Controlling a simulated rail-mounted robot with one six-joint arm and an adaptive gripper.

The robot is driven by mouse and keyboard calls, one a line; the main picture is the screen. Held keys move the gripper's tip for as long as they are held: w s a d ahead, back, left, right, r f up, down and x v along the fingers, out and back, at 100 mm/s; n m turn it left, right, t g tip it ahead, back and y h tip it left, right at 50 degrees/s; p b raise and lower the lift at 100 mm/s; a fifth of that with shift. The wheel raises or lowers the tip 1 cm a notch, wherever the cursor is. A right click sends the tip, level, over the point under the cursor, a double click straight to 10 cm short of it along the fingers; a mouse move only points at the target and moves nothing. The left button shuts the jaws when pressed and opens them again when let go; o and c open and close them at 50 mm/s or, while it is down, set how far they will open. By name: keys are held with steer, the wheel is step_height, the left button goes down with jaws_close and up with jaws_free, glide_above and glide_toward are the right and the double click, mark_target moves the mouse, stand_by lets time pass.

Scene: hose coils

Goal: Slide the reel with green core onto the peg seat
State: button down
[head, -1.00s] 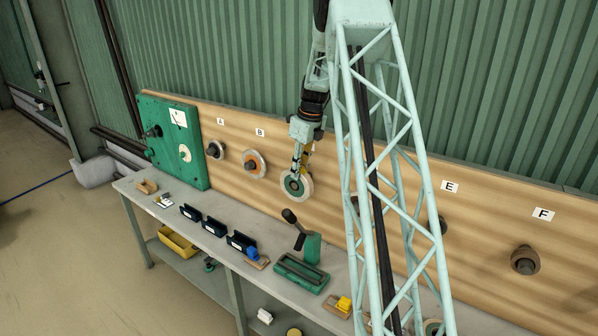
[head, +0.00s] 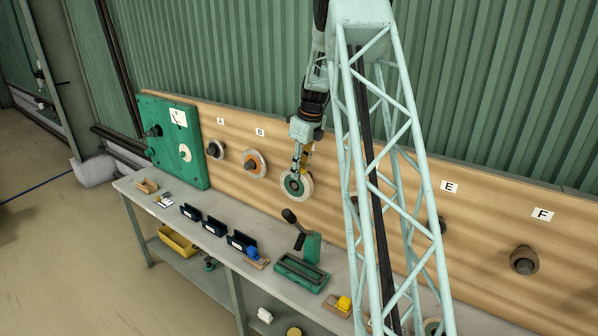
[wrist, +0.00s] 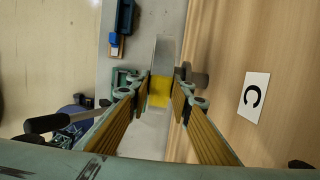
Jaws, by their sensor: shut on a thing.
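The reel with the green core (head: 305,190) is a pale ring around a green centre, in front of the wooden board, right of label B. My gripper (head: 304,165) reaches down from above and is shut on its upper edge. In the wrist view my gripper (wrist: 161,92) has its ribbed fingers on both sides of a yellow part, and the pale reel (wrist: 166,52) shows edge-on beyond it. A grey-brown peg seat (wrist: 199,79) stands out from the board beside the reel, near label C. I cannot tell whether the peg enters the core.
A bare peg (head: 525,260) is under F. Below are a bench with dark bins (head: 214,226) and a green lever press (head: 312,246). My lattice column hides part of the board.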

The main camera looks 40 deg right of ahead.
steer(key=shift+w+d+r+p, duration=0.1)
steer(key=shift+w+d+p, duration=0.15)
steer(key=shift+d, duration=0.4)
steer(key=shift+w+d+p, duration=0.1)
steer(key=shift+d+p, duration=0.15)
steer(key=shift+d, duration=0.35)
steer(key=c, duration=2.3)
jaws_free()
steer(key=shift+s, duration=0.1)
steer(key=shift+o, duration=0.4)
steer(key=shift+s+d+r+p, duration=0.1)
steer(key=shift+s+r+p, duration=0.1)
steer(key=shift+r+p, duration=0.55)
steer(key=shift+s+a+r+p, duration=0.15)
steer(key=shift+r+p, duration=0.1)
steer(key=shift+r, duration=0.95)
steer(key=shift+s+d+r+p, duration=0.2)
steer(key=shift+r+p, duration=0.3)
steer(key=shift+r, duration=0.45)
step_height(320, 180, up, 12)
steer(key=s, duration=0.2)
steer(key=shift+s+d+f, duration=0.15)
steer(key=shift+s+d, duration=0.05)
